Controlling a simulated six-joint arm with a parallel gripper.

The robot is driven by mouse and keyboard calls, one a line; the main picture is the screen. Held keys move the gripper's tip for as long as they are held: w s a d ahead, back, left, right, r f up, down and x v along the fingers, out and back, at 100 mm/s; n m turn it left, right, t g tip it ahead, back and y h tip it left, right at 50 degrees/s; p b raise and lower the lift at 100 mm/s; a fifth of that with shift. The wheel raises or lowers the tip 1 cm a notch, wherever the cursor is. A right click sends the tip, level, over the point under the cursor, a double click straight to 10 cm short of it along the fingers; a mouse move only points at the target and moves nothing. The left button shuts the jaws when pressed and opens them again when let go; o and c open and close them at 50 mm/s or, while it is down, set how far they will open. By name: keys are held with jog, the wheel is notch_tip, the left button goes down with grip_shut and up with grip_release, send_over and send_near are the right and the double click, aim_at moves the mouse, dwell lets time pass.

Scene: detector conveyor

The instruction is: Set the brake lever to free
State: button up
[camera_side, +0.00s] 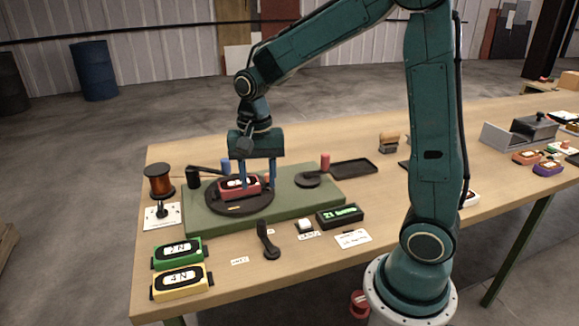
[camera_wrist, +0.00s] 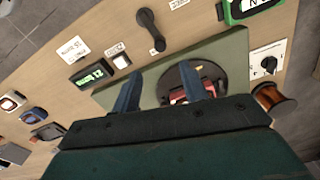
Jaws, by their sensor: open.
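A black lever (camera_side: 267,240) with a rounded knob stands at the front edge of the green base; it looks like the brake lever. It shows near the top of the wrist view (camera_wrist: 151,28), with its knob end towards the plate. Its setting cannot be read from its small labels. My gripper (camera_side: 257,188) is open, pointing down above the green plate, behind the lever and apart from it. In the wrist view its two fingers (camera_wrist: 162,88) are spread. A red block (camera_side: 238,188) sits on the dark round disc (camera_side: 225,208) by the fingers; contact cannot be told.
A green display box (camera_side: 340,215) and a white button (camera_side: 305,226) are right of the lever. Green (camera_side: 177,252) and yellow (camera_side: 181,281) blocks lie front left. A copper spool (camera_side: 159,182) and a white switch plate (camera_side: 163,214) stand at left.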

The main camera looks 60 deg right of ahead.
aim_at(261, 222)
notch_tip(261, 222, down, 14)
jog(key=shift+r, duration=0.15)
dwell(0.7)
jog(key=shift+c, duration=0.4)
grip_shut()
